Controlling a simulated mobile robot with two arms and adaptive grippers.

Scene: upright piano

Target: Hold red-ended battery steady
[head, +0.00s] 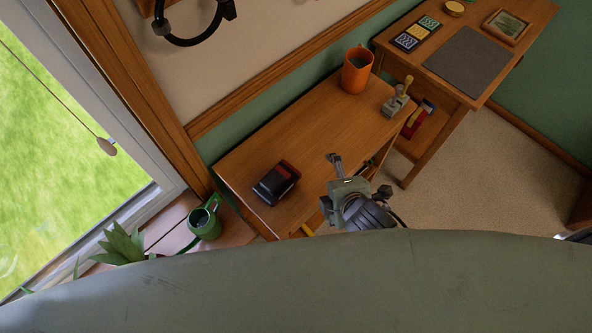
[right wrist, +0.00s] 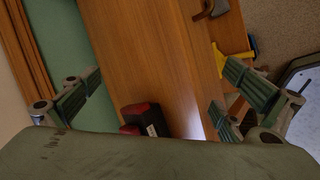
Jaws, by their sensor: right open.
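The red-ended battery (head: 276,183), a black block with a red end, lies on the wooden table (head: 240,168) near its left front part. It also shows in the right wrist view (right wrist: 153,121), low in the middle, partly hidden by the gripper's body. My right gripper (head: 358,176) is over the table's front edge, to the right of the battery and apart from it. In the right wrist view its fingers (right wrist: 160,92) are spread wide and empty. My left gripper is not in view.
An orange mug (head: 357,77) and a grey stand with a yellow knob (head: 396,98) are at the table's far right end. A green watering can (head: 204,222) and a plant (head: 122,246) stand at the window. The table between battery and mug is clear.

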